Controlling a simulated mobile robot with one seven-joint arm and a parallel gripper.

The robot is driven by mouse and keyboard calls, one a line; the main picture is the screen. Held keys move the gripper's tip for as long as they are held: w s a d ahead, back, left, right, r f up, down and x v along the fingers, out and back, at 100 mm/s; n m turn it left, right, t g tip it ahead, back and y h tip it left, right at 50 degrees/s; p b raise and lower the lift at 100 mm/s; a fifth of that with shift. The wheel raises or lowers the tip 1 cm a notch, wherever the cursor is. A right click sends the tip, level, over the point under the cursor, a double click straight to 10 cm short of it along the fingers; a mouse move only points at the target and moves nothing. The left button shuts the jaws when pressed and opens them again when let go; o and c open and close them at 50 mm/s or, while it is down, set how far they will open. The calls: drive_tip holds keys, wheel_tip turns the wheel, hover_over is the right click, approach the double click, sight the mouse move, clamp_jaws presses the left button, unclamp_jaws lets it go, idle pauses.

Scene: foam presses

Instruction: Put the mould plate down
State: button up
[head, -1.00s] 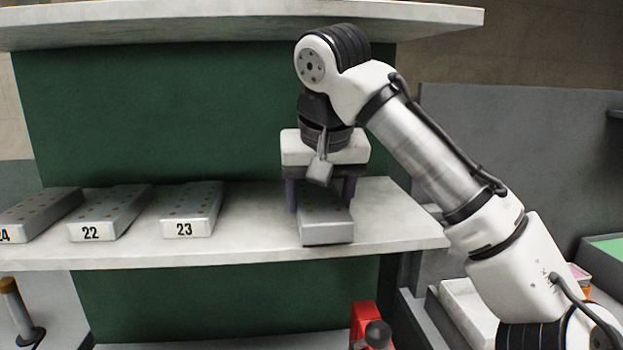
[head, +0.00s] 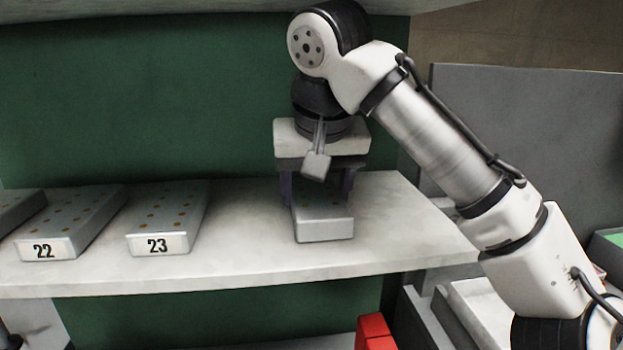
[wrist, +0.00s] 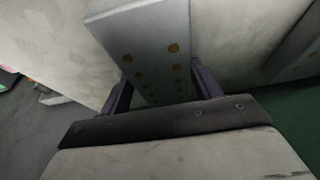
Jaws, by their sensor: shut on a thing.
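The mould plate (head: 323,226) is a grey metal block with small brass-coloured dots on top and no number showing on its front face. It is at the right part of the pale shelf (head: 245,248). My gripper (head: 318,190) is above it, pointing down, shut with a dark finger on each long side. In the wrist view the plate (wrist: 150,45) lies between the two fingers (wrist: 160,92). The plate looks level and at or very near the shelf surface; I cannot tell whether it touches. Its rear end is hidden behind my gripper.
Similar plates labelled 23 (head: 168,220) and 22 (head: 70,225) lie to the left, with bare shelf between 23 and my gripper. A green back panel (head: 150,100) stands behind. An upper shelf (head: 180,8) is close above my arm. A red object (head: 374,332) is below.

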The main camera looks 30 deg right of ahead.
drive_tip(key=shift+s+a+r, duration=0.1)
drive_tip(key=shift+s+a, duration=0.05)
drive_tip(key=shift+s, duration=0.1)
drive_tip(key=shift+f, duration=0.2)
drive_tip(key=o, duration=1.4)
drive_tip(key=shift+r, duration=0.45)
drive_tip(key=s+a, duration=0.1)
drive_tip(key=s, duration=0.2)
drive_tip(key=s+a, duration=0.2)
drive_tip(key=s, duration=0.2)
drive_tip(key=s+a, duration=0.2)
drive_tip(key=s, duration=0.2)
drive_tip(key=shift+s+a+r, duration=0.1)
drive_tip(key=shift+a+r, duration=0.1)
drive_tip(key=shift+r, duration=0.05)
